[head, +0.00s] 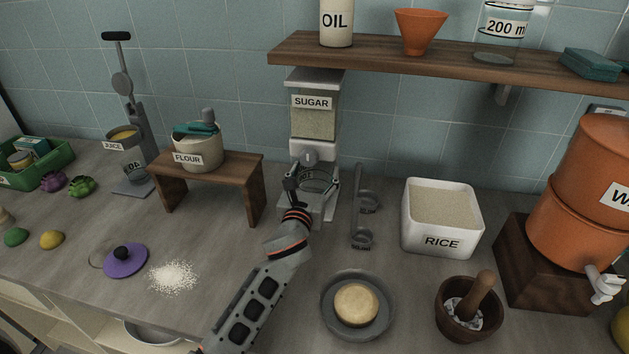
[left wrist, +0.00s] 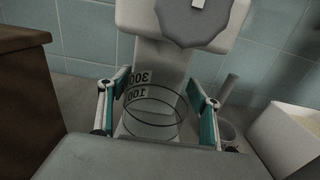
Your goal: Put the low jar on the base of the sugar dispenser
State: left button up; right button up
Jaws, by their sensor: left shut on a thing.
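The sugar dispenser (head: 314,118) stands against the tiled wall, with a clear hopper labelled SUGAR and a pale base (head: 327,212). My left gripper (head: 314,182) is under the spout and shut on the low jar (head: 318,178). The jar is clear glass with dark rings; in the left wrist view the jar (left wrist: 155,112) is upright between the two fingers (left wrist: 158,100), marked 300 and 100. The dispenser column (left wrist: 160,62) and round knob (left wrist: 192,20) are behind and above it. My gripper covers part of the base, and I cannot tell whether the jar touches it. My right gripper is not in view.
A wooden stand (head: 212,163) with the flour jar (head: 197,150) is left of the dispenser. Measuring cups (head: 362,238) and the rice bin (head: 442,238) are to the right. A wooden shelf (head: 440,62) hangs above.

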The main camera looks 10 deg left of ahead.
pick_arm(q)
jog(key=shift+f, duration=1.1)
jog(key=o, duration=1.3)
jog(key=shift+o, duration=0.2)
jog(key=shift+s, duration=0.25)
jog(key=s, duration=1.1)
jog(key=shift+s+r, duration=0.1)
jog(key=shift+s, duration=0.2)
